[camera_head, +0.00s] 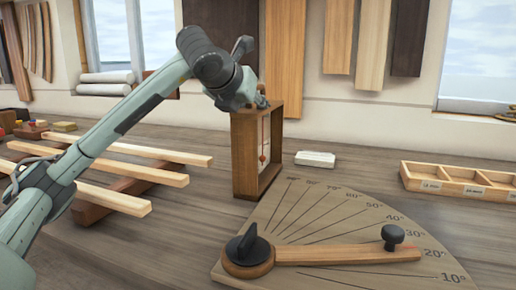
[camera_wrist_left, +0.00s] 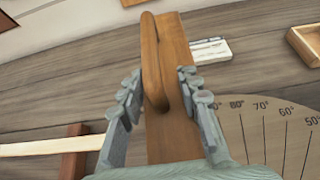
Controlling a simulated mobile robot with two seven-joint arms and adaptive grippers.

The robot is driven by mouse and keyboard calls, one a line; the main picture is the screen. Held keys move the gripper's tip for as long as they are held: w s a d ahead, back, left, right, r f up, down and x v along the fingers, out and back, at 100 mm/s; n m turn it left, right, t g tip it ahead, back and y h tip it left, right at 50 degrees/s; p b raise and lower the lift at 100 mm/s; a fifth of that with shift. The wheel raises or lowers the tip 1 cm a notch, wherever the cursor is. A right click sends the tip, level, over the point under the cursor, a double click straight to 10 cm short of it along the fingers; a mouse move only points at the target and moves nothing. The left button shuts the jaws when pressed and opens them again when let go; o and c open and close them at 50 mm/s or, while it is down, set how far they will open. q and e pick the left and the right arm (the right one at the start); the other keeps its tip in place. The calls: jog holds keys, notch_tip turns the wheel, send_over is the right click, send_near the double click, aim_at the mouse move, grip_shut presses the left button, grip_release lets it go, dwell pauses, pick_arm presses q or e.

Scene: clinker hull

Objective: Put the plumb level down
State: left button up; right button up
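The plumb level is an upright, open wooden frame (camera_head: 244,153) with a pale plate and a red plumb bob inside. It stands on the bench at the back edge of the angle board, and its base appears to rest on the bench top. My left gripper (camera_head: 259,101) is at its top. In the left wrist view the level's top (camera_wrist_left: 178,130) has a curved wooden handle (camera_wrist_left: 151,62). The fingers of my left gripper (camera_wrist_left: 158,88) are spread on both sides of the handle, with visible gaps. My right gripper is not in view.
The angle board (camera_head: 300,215) with its wooden pointer arm (camera_head: 345,253) lies in front. A small white block (camera_head: 315,159) is behind right; a compartment tray (camera_head: 440,182) is far right. Wooden strips (camera_head: 135,172) on supports lie left. Bare bench shows between block and tray.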

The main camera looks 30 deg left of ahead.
pick_arm(q)
jog(key=shift+x, duration=1.05)
grip_shut()
